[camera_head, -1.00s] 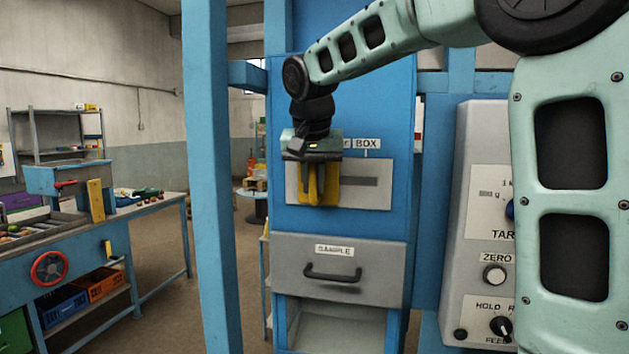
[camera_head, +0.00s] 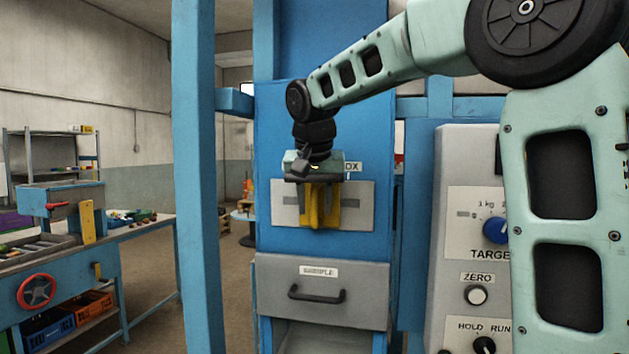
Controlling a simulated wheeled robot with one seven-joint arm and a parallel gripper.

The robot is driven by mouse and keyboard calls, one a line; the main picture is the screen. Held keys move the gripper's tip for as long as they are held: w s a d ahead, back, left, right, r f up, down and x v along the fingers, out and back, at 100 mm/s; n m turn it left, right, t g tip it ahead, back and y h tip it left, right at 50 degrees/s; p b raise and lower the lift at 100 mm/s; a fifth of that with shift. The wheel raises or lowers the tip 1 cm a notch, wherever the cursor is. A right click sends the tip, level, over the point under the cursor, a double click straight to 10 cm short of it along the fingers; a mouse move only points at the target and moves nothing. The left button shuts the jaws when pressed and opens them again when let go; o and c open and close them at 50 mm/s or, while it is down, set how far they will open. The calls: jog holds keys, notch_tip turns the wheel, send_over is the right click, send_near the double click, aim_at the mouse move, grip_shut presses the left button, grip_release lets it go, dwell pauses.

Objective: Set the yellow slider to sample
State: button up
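The yellow slider (camera_head: 322,208) sits in a horizontal slot on a pale plate (camera_head: 364,218) on the front of the blue cabinet. It stands near the middle of the slot, with dark slot showing on both sides. My gripper (camera_head: 321,222) reaches down from above, with its fingers around the slider, and appears closed on it. The fingers and slider look alike in yellow, so their contact is hard to make out. A label above the plate ends in "OX" (camera_head: 352,167); the rest is hidden by my gripper. Any label at the left is hidden.
Below is a grey drawer (camera_head: 350,275) labelled "SAMPLE" with a black handle (camera_head: 317,294). A grey control panel (camera_head: 455,150) with knobs stands at the right, partly behind my arm. A blue post (camera_head: 194,200) stands at the left, beyond it a workbench (camera_head: 70,262).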

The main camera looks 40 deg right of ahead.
jog(key=b+v, duration=0.1)
jog(key=v, duration=1.6)
jog(key=shift+r, duration=0.15)
jog(key=shift+w, duration=0.1)
jog(key=s+a+f+n+g+y+b, duration=0.1)
jog(key=a+f+n, duration=0.3)
jog(key=a+f, duration=0.6)
jog(key=s+a+f+n+y+b, duration=0.15)
jog(key=a+f+n, duration=0.25)
jog(key=a+f, duration=0.5)
jog(key=s+a+f+n+g, duration=0.1)
jog(key=s+f+n, duration=0.3)
jog(key=s+f, duration=0.6)
jog(key=s+a+f+n+g+y+b, duration=0.1)
jog(key=s+a+f+n, duration=0.2)
jog(key=s+f, duration=0.6)
notch_tip(320, 180, down, 7)
jog(key=shift+s+r+n+g, duration=0.1)
jog(key=shift+s+n+g, duration=0.25)
jog(key=shift+n, duration=0.15)
